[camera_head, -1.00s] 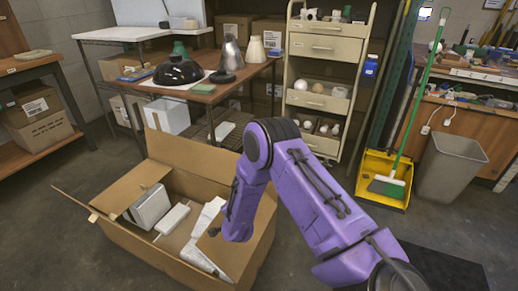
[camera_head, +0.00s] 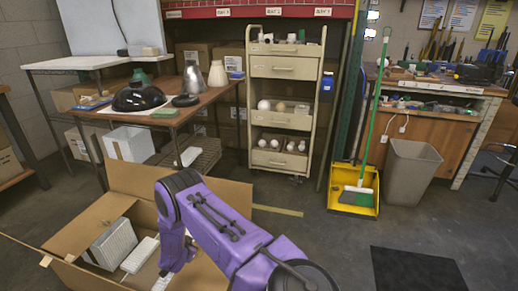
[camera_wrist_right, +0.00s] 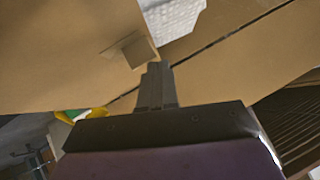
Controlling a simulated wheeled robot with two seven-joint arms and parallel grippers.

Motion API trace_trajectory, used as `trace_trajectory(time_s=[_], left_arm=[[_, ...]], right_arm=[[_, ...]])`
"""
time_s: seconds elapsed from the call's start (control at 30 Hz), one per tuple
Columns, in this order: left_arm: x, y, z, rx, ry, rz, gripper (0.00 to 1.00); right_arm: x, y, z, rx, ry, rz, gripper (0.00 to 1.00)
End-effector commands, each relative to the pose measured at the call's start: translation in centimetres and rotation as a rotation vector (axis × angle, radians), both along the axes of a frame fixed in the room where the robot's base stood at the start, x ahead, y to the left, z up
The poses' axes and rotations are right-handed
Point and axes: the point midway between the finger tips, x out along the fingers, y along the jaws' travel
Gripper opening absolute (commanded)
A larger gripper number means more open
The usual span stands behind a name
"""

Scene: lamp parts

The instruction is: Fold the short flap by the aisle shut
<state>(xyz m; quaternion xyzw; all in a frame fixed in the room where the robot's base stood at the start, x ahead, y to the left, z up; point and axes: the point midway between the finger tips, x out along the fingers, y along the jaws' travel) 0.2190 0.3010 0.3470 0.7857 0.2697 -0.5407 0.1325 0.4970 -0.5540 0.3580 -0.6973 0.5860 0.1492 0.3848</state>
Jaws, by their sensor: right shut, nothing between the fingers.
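The open cardboard box (camera_head: 92,268) stands on the floor at lower left in the head view. Its back flap (camera_head: 138,182) stands up, and a flap on the right (camera_head: 232,192) shows behind my purple right arm. I cannot tell for sure which flap is the short one by the aisle. My right gripper (camera_wrist_right: 156,80) is shut and empty in the right wrist view. Its tips are close to brown cardboard (camera_wrist_right: 60,50), and I cannot tell whether they touch. In the head view my forearm hides the gripper and part of the box. My left gripper is out of view.
White packed pieces (camera_head: 112,245) lie inside the box. A worktable (camera_head: 205,98) with lamp shades stands behind it, beside a drawer cart (camera_head: 285,95). A yellow dustpan (camera_head: 354,200) and a grey bin (camera_head: 408,175) stand to the right. The floor between box and dustpan is clear.

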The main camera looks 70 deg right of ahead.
Motion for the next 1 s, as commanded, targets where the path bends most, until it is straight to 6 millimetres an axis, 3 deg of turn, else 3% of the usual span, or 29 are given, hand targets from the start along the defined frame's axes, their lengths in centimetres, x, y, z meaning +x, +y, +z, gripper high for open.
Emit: trace_trajectory(time_s=[0.67,0.77,0.97,1.0], left_arm=[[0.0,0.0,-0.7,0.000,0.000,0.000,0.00],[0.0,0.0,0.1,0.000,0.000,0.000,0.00],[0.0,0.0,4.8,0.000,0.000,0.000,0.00],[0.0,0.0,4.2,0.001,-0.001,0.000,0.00]], right_arm=[[0.1,0.0,-0.9,0.003,0.001,0.001,0.00],[0.1,0.0,-0.1,0.003,0.001,0.001,0.00],[0.0,0.0,5.2,-0.002,-0.002,-0.001,0.00],[0.2,1.1,5.3,0.000,-0.003,0.001,0.00]])
